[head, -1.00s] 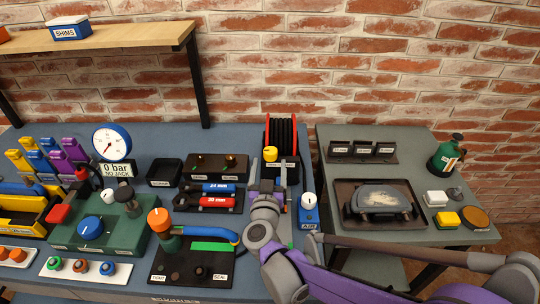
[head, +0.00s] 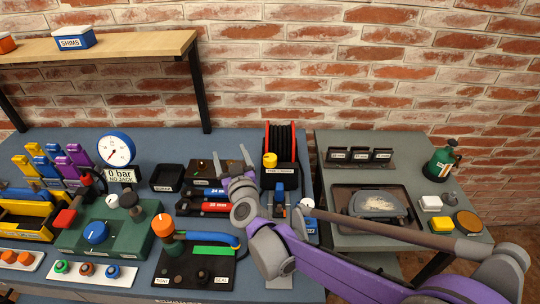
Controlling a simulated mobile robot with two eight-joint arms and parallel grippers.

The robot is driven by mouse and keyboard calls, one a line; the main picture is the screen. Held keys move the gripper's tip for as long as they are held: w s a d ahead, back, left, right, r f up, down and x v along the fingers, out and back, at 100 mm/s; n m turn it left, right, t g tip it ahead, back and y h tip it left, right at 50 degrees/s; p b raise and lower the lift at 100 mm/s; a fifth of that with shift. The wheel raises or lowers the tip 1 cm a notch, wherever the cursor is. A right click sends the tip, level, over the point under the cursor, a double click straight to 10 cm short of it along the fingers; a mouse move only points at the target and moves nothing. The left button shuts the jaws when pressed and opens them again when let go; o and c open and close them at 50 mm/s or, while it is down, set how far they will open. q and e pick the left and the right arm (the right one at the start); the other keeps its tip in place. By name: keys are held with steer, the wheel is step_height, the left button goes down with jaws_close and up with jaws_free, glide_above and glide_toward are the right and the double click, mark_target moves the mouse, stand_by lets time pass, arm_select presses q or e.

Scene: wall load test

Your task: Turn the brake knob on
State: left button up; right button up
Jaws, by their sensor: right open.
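No label that I can read says brake, so I cannot tell for sure which knob is meant. A yellow knob (head: 270,159) sits at the front left of the red-and-black reel (head: 281,139). A white knob (head: 307,204) stands on a small blue box to the right, close by my right arm. My right gripper (head: 235,164) is open and empty, over the back of the tool tray, to the left of the yellow knob and apart from it. My left gripper is not in view.
A green unit with a blue dial (head: 96,232) and an orange knob (head: 163,225) stand at the front left. A round gauge (head: 116,148) reads 0 bar. The red torque tool (head: 217,206) lies below my gripper. A grey side table (head: 340,245) stands right.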

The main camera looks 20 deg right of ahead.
steer(key=w+a+r+n+g+y+p, duration=0.2)
steer(key=w+a+n+g+y+p, duration=0.15)
steer(key=w, duration=0.35)
step_height(320, 180, up, 5)
steer(key=n+g+h+p, duration=0.2)
steer(key=g+p, duration=0.5)
steer(key=g, duration=0.7)
glide_above(270, 157)
step_height(270, 157, down, 10)
steer(key=shift+w+f+b, duration=0.1)
steer(key=shift+f+b, duration=0.1)
steer(key=shift+b, duration=0.25)
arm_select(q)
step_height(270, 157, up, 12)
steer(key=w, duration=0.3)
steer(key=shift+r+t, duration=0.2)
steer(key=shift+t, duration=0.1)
